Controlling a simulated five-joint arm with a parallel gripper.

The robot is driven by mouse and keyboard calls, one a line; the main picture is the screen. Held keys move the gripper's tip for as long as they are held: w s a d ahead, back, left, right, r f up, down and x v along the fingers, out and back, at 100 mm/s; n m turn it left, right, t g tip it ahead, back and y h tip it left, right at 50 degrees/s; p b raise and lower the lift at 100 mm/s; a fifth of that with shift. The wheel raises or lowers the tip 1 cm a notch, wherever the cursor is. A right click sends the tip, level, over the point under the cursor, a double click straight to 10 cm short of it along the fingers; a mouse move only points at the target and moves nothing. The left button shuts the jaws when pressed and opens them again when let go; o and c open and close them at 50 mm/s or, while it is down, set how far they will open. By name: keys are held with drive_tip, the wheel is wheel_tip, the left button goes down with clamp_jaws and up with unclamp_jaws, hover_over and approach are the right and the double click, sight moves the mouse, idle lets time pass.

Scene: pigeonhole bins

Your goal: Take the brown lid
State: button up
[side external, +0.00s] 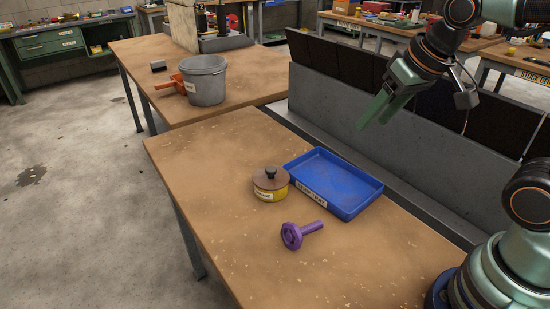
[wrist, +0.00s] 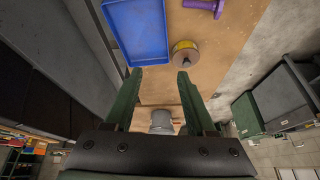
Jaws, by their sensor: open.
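The brown lid (side external: 270,177) has a dark knob and sits on a yellow pot (side external: 270,193) with a white label, on the wooden bench beside the blue tray. In the wrist view the lid (wrist: 184,58) shows from above, beyond my fingertips and to the right of the tray. My gripper (side external: 373,112) is open and empty, high above the bench and the grey bin unit, up and to the right of the pot. In the wrist view its two green fingers (wrist: 158,78) are spread wide with nothing between them.
The blue tray (side external: 343,203) lies right of the pot, close to it. A purple knobbed piece (side external: 292,235) lies in front. The grey bin unit (side external: 350,125) with dark pigeonholes stands behind. A grey bucket (side external: 205,88) is on the far bench. The bench's left part is clear.

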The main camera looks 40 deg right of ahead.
drive_tip(key=w+a+r+m+g, duration=0.1)
drive_tip(key=w+a+m, duration=0.1)
drive_tip(key=w+m, duration=0.35)
drive_tip(key=m+g, duration=0.4)
drive_tip(key=m, duration=0.9)
hover_over(270, 169)
wheel_tip(270, 169, down, 10)
drive_tip(key=f, duration=0.6)
drive_tip(key=shift+s, duration=0.3)
drive_tip(key=shift+w+f, duration=0.15)
drive_tip(key=shift+f, duration=1.35)
drive_tip(key=shift+w+f, duration=0.15)
drive_tip(key=shift+f, duration=1.35)
clamp_jaws()
